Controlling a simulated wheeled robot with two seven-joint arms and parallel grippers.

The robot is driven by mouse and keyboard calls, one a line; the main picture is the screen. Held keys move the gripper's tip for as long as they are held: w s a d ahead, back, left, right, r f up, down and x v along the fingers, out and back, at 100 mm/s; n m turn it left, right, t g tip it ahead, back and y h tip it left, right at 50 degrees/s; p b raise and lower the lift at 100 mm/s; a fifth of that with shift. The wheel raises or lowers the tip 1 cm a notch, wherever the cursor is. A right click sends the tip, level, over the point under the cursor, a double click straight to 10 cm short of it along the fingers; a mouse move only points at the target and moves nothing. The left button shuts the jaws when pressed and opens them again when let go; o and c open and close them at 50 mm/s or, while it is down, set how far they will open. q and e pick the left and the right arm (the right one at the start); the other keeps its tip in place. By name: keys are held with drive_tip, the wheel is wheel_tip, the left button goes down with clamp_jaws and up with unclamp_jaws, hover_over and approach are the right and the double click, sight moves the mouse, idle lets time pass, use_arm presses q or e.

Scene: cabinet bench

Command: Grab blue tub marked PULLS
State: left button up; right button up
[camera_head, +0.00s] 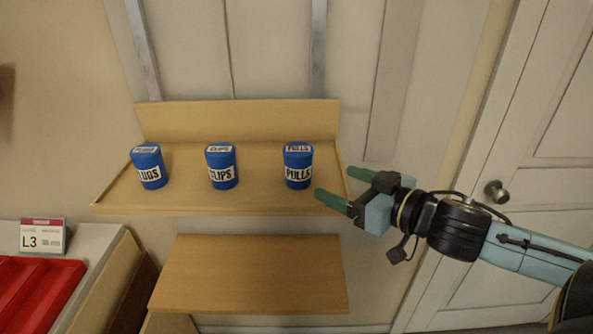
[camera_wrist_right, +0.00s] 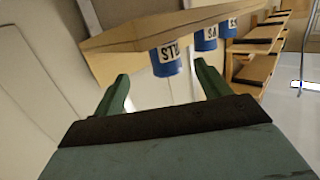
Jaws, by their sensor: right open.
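The blue tub marked PULLS (camera_head: 298,166) stands upright at the right end of the row on the upper wooden shelf (camera_head: 265,199). It has a white label on its side and one on its lid. My right gripper (camera_head: 334,182) is open and empty, at the shelf's right edge. Its green fingers point toward the PULLS tub, with a gap between. In the right wrist view the shelf appears upside down, and the nearest tub (camera_wrist_right: 166,64) lies ahead, between and beyond the open fingers. My left gripper is in neither view.
Blue tubs marked CLIPS (camera_head: 221,167) and PLUGS (camera_head: 148,167) stand to the left on the same shelf, spaced apart. A lower wooden shelf (camera_head: 250,275) is empty. A red tray (camera_head: 40,290) and an L3 card (camera_head: 42,237) are at lower left. A door (camera_head: 545,130) is at right.

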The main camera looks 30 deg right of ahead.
sight(308, 172)
drive_tip(key=b+x, duration=0.1)
drive_tip(key=x, duration=0.1)
drive_tip(key=b+x, duration=0.1)
drive_tip(key=shift+w+f+b, duration=0.2)
drive_tip(key=shift+f+b, duration=0.1)
drive_tip(key=shift+w+a+r, duration=0.1)
drive_tip(key=shift+w+r, duration=0.15)
drive_tip(key=shift+w, duration=0.15)
drive_tip(key=shift+x, duration=0.9)
drive_tip(key=shift+a+p+x, duration=0.15)
drive_tip(key=shift+p+x, duration=0.15)
drive_tip(key=shift+x, duration=0.45)
drive_tip(key=shift+a+p+x, duration=0.15)
drive_tip(key=shift+p+x, duration=0.1)
drive_tip(key=shift+x, duration=0.5)
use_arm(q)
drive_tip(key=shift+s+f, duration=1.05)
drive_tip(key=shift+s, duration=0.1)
use_arm(e)
drive_tip(key=shift+x, duration=1)
drive_tip(key=shift+f, duration=0.15)
drive_tip(key=shift+c, duration=0.2)
drive_tip(key=c, duration=1.1)
